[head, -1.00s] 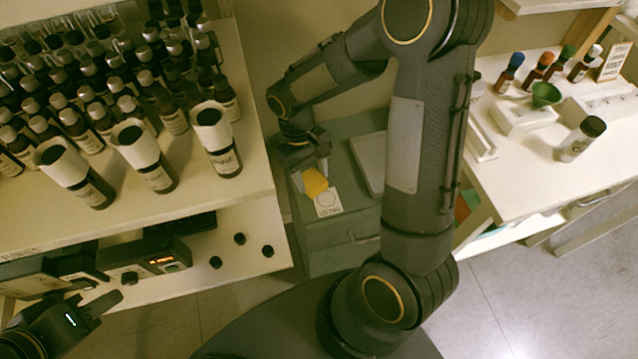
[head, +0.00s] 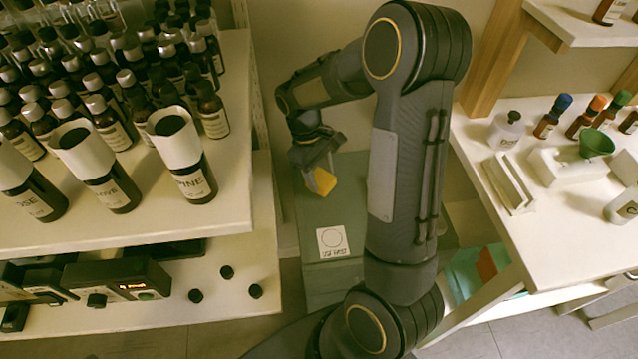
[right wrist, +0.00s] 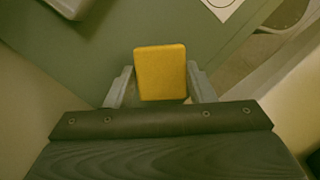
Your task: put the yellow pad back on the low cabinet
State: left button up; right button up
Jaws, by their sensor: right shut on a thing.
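The yellow pad (head: 325,181) is held in my right gripper (head: 317,166), over the back part of the low green cabinet (head: 312,218). In the right wrist view the pad (right wrist: 160,72) sits between the two fingers, with the green cabinet top (right wrist: 105,60) below it. I cannot tell the height of the pad above the top. A white card with a circle (head: 333,243) lies on the cabinet's front part, apart from the pad. My left gripper is out of view.
A shelf with rows of dark bottles (head: 110,195) stands left of the cabinet. A white table (head: 545,240) with a green funnel (head: 596,143) stands right. A grey object (right wrist: 68,6) lies on the cabinet top. My right arm hides part of the cabinet.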

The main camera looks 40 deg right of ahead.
aim_at(318, 176)
jog(key=shift+f+b, duration=0.3)
jog(key=shift+f, duration=1.5)
jog(key=shift+f, duration=0.1)
jog(key=o, duration=0.9)
jog(key=shift+o, duration=0.2)
jog(key=d+p+v, duration=0.1)
jog(key=p+v, duration=0.1)
jog(key=v, duration=0.9)
jog(key=s+a+r+m+t+y, duration=0.2)
jog(key=s+a, duration=0.4)
jog(key=s, duration=0.3)
jog(key=s+a+r+m+t+y, duration=0.2)
jog(key=s+a+r+t, duration=0.3)
jog(key=s, duration=0.4)
jog(key=shift+s+a+r+m+t+y, duration=0.35)
jog(key=shift+a+m+t, duration=0.15)
jog(key=shift+a+t, duration=0.2)
